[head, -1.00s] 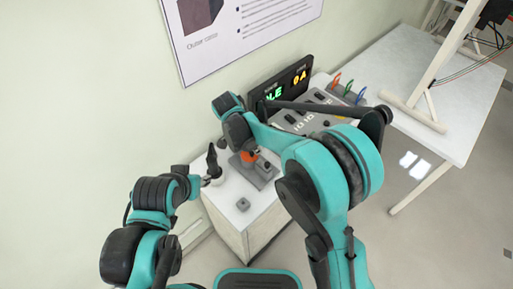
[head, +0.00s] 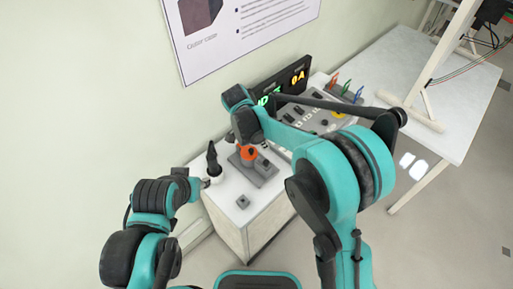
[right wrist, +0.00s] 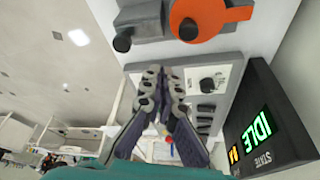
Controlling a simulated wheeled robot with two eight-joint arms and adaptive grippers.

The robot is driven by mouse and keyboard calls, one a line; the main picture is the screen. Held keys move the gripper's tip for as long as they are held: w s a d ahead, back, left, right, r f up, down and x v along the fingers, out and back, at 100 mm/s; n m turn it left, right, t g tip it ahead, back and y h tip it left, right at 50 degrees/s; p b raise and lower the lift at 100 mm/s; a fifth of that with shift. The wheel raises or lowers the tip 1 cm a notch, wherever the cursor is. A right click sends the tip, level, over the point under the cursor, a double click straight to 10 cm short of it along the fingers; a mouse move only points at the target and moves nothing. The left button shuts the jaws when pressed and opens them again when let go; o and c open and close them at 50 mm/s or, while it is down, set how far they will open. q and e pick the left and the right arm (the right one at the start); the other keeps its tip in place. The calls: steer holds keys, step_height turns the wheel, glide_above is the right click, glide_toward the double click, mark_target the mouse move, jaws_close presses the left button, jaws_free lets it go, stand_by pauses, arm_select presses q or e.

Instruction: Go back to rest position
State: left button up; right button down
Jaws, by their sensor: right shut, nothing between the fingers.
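My right gripper (right wrist: 162,82) shows in the right wrist view. Its two dark fingers meet at the tips with nothing between them. Behind them lies a panel with a black knob and switches (right wrist: 208,85). In the head view my right arm reaches across the cabinet (head: 232,225), and its fingers cannot be made out. My left arm (head: 150,200) is bent at the left. Whether the left gripper is open does not show.
A grey fixture with an orange part (head: 247,152) stands on the cabinet; its orange part also shows in the right wrist view (right wrist: 215,22). A small grey block (head: 242,202) lies nearer. A display (right wrist: 262,125) reads IDLE. A white table (head: 450,110) stands right, with bare floor before it.

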steer(key=w+p+v, duration=0.1)
steer(key=v, duration=0.6)
steer(key=s+d+r+n+y+b, duration=0.1)
steer(key=s+d+r+n, duration=0.25)
steer(key=d, duration=0.25)
steer(key=s+d+f+n+t+y+b, duration=0.1)
steer(key=s+d+f+n+t+b, duration=0.1)
steer(key=s+d+n, duration=0.3)
steer(key=s+d+f+n+t+y+b, duration=0.1)
steer(key=s+d+f+n+t+b, duration=0.1)
steer(key=s+d+n, duration=0.3)
steer(key=s+d+f+t, duration=0.1)
steer(key=s+d, duration=0.2)
steer(key=s, duration=0.3)
steer(key=shift+s+d+t+y+b, duration=0.25)
steer(key=shift+s+t+y+b, duration=0.05)
steer(key=shift+s+b, duration=0.1)
stand_by(0.5)
